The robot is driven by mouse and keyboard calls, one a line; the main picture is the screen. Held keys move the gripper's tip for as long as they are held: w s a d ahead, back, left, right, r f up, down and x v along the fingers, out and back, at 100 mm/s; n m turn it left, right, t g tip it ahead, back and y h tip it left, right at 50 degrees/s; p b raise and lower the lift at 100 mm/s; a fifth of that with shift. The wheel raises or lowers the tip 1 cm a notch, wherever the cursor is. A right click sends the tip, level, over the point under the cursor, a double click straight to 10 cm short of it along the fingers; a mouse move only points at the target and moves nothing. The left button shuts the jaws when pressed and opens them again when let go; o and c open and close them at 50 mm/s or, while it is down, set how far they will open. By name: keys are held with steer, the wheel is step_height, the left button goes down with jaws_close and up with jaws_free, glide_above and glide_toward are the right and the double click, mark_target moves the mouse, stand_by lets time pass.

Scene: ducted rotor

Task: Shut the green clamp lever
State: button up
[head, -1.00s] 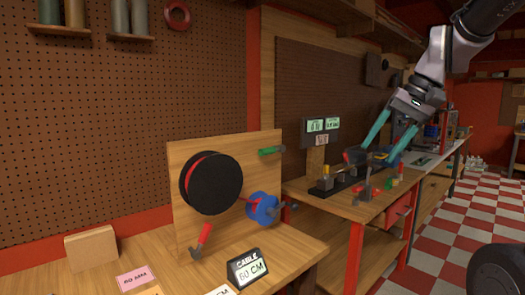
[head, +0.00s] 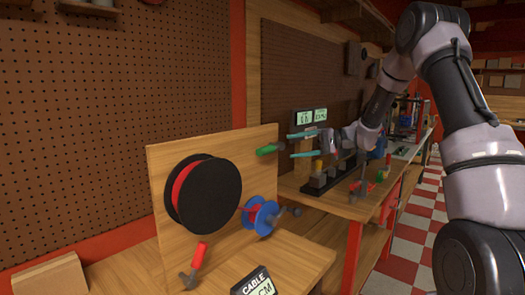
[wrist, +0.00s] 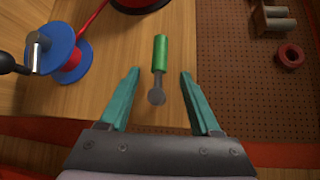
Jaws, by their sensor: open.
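The green clamp lever (head: 267,150) is on the upright wooden board, near its upper right edge, and lies roughly level with its grey end to the right. In the wrist view the green lever (wrist: 160,52) shows its green handle pointing away from me and its grey round end nearer. My gripper (head: 291,146) is open, just right of the lever. In the wrist view my gripper's teal fingers (wrist: 159,75) stand on either side of the lever's line, with clear gaps and no visible contact.
A black reel (head: 213,193) with red cable and a blue spool (head: 263,216) are on the same board. A red-handled lever (head: 198,256) sits below the reel. A cable display (head: 254,282) stands in front. A second bench (head: 330,200) with fixtures is behind.

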mark_target(272, 150)
steer(key=a, duration=0.3)
steer(key=s+a+f, duration=0.1)
steer(key=a, duration=0.6)
steer(key=shift+s+f, duration=0.2)
steer(key=shift+s, duration=0.05)
jaws_close()
stand_by(1.0)
